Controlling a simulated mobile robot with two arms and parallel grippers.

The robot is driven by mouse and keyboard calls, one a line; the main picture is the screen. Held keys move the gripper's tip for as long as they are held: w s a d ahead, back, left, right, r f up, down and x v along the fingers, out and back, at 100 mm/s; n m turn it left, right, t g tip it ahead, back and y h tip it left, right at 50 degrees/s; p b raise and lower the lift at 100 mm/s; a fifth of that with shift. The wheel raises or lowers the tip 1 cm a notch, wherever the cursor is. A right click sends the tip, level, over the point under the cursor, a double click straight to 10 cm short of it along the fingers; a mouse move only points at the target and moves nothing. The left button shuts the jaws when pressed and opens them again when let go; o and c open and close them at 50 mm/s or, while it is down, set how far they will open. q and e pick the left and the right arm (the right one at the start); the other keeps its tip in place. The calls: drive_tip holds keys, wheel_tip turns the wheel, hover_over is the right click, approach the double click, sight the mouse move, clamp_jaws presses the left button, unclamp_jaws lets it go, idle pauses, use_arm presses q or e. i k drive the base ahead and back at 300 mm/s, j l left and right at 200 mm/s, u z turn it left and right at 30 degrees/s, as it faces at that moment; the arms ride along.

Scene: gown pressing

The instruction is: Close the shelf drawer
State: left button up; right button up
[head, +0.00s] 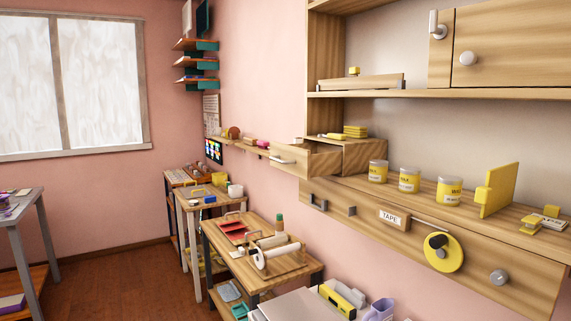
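The shelf drawer (324,164) is wooden and is pulled out to the left of its small wooden box (365,155) on the right-hand shelf. Its open top shows a dark inside. A pale bar handle (282,161) is on its front, which faces left toward the window side. Neither of my grippers is in the head view.
Wax tins (409,180) and a yellow upright plate (499,190) stand on the shelf right of the drawer. A tape roll (443,252) hangs below. Small work tables (219,247) line the wall. Wooden floor (130,285) is clear at the left.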

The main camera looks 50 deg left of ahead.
sight(308, 161)
drive_tip(key=u, duration=1.6)
